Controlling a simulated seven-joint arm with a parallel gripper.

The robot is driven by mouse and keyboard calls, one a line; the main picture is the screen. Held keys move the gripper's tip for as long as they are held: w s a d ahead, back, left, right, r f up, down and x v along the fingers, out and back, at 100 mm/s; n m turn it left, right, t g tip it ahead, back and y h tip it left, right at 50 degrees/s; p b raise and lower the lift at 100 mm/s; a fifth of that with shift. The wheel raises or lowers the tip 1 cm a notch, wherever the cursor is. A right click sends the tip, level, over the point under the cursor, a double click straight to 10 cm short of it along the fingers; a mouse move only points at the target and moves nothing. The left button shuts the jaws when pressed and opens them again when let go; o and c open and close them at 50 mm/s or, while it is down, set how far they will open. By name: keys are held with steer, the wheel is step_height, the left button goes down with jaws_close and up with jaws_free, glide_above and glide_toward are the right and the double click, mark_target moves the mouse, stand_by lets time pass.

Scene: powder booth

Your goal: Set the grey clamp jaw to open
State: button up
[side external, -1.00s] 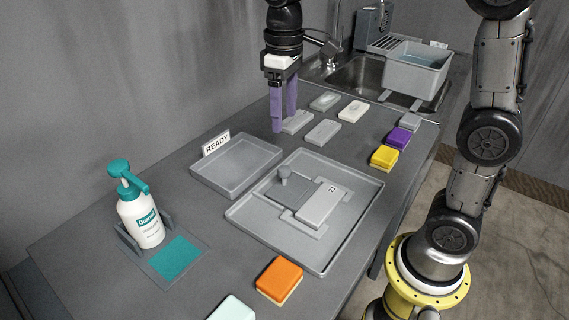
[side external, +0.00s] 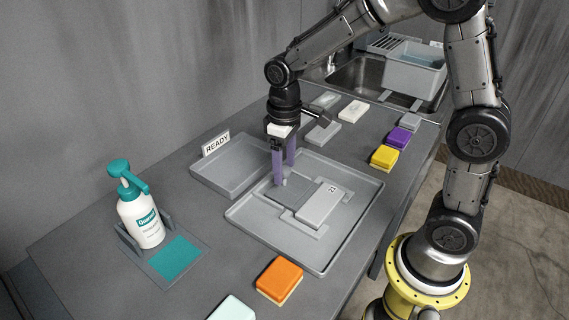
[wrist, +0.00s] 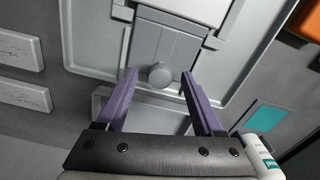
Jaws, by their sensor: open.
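The grey clamp jaw (side external: 290,197) is a flat plate with an upright round knob (wrist: 160,75), set in a shallow grey tray (side external: 318,262). Beside it in the tray lies a light grey block (side external: 319,205) with a small printed mark. My gripper (side external: 284,182) has purple fingers and is at the knob, which they partly hide in the side view. In the wrist view my gripper (wrist: 160,74) is open, with the knob between its fingertips and gaps on both sides.
A grey bin (side external: 235,165) with a READY sign (side external: 217,144) stands left of the tray. A pump bottle (side external: 141,220) and orange sponge (side external: 280,280) are nearer. Yellow (side external: 384,157) and purple (side external: 398,137) sponges lie along the right edge. A sink (side external: 358,80) is behind.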

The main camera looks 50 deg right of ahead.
jaws_close()
stand_by(0.4)
stand_by(1.1)
